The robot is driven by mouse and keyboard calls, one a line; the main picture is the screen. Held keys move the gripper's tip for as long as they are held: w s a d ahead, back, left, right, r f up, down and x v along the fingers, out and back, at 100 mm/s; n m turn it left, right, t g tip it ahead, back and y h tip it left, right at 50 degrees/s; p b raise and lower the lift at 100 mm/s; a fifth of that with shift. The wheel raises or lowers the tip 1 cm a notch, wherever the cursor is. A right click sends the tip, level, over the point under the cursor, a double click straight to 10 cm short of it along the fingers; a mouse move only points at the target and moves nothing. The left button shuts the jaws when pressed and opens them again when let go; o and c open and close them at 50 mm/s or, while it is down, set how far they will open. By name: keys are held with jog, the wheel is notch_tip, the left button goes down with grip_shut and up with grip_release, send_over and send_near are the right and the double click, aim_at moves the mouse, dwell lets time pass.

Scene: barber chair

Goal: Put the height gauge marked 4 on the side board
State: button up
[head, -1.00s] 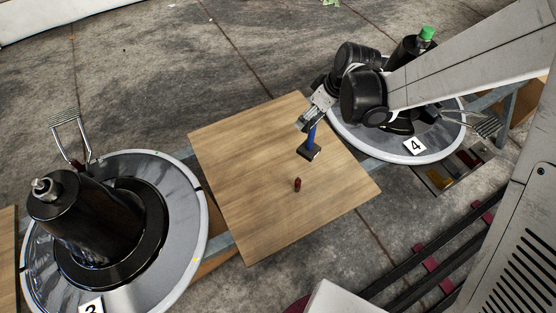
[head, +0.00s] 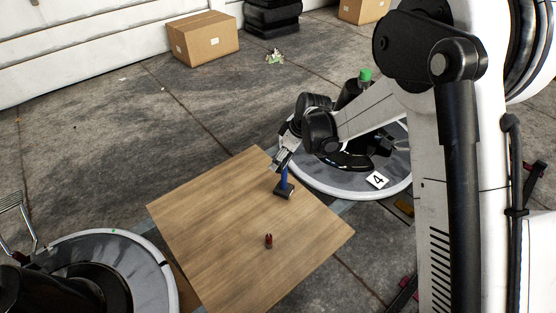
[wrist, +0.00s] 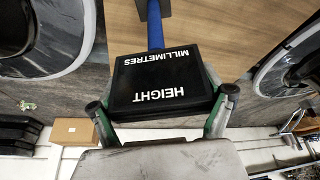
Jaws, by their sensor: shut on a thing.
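My gripper (head: 281,160) is shut on the height gauge, which has a blue post (head: 284,177) and a dark block-like base (head: 285,190). The gauge hangs nearly upright from my gripper, over the right part of the wooden side board (head: 215,215). In the wrist view its black head (wrist: 165,85), lettered HEIGHT MILLIMETRES, sits between the two fingers of my gripper (wrist: 160,108). I cannot tell whether the base touches the board. The number on the gauge does not show. A plate marked 4 (head: 377,180) lies on the round chair base (head: 400,188) to the right.
A small dark red object (head: 268,241) stands on the board in front of the gauge. Another round base (head: 140,260) is at the lower left. The board's left part is clear. Cardboard boxes (head: 203,40) stand far back.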

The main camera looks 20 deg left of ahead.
jog(key=shift+f+b, duration=0.8)
jog(key=shift+f, duration=1.35)
jog(key=o, duration=1.9)
jog(key=p+v, duration=0.3)
jog(key=v, duration=0.9)
jog(key=shift+r, duration=0.3)
